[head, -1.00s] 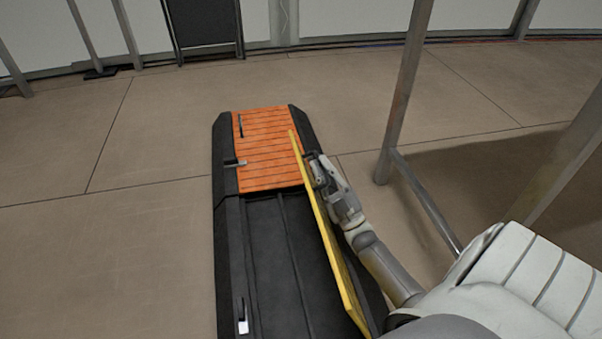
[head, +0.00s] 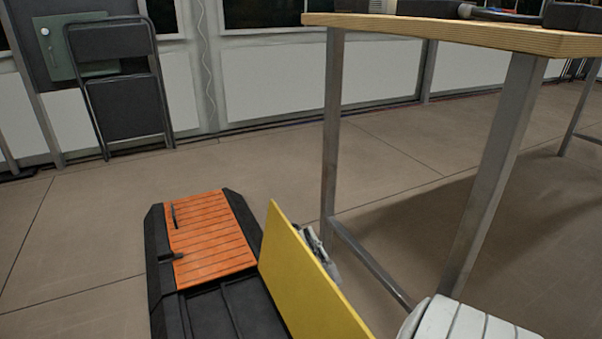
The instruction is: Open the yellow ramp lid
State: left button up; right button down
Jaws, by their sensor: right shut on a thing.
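The yellow ramp lid (head: 305,278) stands raised on edge along the right side of the black case (head: 232,312), its broad yellow face turned to the left. The case lies open on the floor, with an orange slatted panel (head: 212,240) at its far end and a bare black floor nearer me. My right gripper (head: 310,236) is behind the lid's right side, near its far upper edge, and shut on the lid. The lid hides most of the fingers. My left gripper is not in view.
A wooden-topped table (head: 460,35) with metal legs stands close on the right, its low crossbar (head: 370,262) near the lid and my right arm. A folded black chair (head: 122,90) leans at the back wall. The floor left of the case is clear.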

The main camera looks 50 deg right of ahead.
dwell(0.3)
jog(key=c, duration=1.5)
grip_release()
jog(key=v, duration=0.7)
jog(key=shift+s+f, duration=0.2)
jog(key=shift+s, duration=0.05)
jog(key=shift+s, duration=0.1)
